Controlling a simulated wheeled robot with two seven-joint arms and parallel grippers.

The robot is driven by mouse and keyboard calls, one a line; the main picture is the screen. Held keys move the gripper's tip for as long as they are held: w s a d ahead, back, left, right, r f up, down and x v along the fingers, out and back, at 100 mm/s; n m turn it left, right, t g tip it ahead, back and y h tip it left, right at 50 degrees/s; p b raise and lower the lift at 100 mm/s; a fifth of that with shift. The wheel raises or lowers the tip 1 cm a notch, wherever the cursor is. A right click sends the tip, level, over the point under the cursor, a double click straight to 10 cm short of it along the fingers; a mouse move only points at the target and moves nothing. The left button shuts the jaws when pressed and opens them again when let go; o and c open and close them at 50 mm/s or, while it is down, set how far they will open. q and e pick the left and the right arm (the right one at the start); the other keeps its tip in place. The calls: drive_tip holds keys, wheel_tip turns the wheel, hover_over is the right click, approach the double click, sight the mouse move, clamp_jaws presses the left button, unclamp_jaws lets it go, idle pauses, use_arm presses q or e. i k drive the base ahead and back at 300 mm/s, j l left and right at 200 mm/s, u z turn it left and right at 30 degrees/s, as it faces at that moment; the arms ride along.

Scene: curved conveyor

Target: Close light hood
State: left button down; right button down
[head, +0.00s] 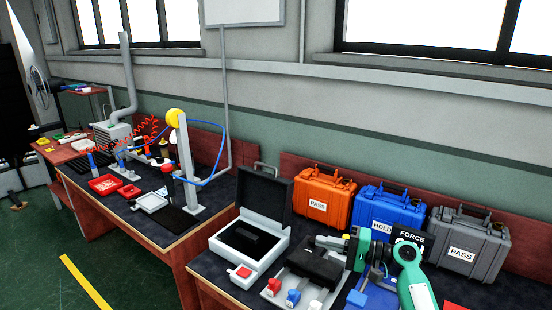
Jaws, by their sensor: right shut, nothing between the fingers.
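The light hood (265,193) is the dark-lined lid of a pale grey box (225,262) on the near bench. It stands raised and open at the back of the box, with a handle on its top edge. The box's dark inside is uncovered, and a red button sits on its front corner. My right gripper (374,277) is to the right of the box, beyond a black-topped fixture. It is small, dark and partly hidden among my arm parts; it is shut and empty, apart from the hood. My left gripper is not in view.
The black-topped fixture (317,264) with red, blue and white switches stands between the box and my right gripper. Orange (324,196), blue (372,213) and grey (463,243) cases line the back. Another bench with a post and red trays is at left.

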sight(269, 196)
drive_tip(key=i, duration=1.5)
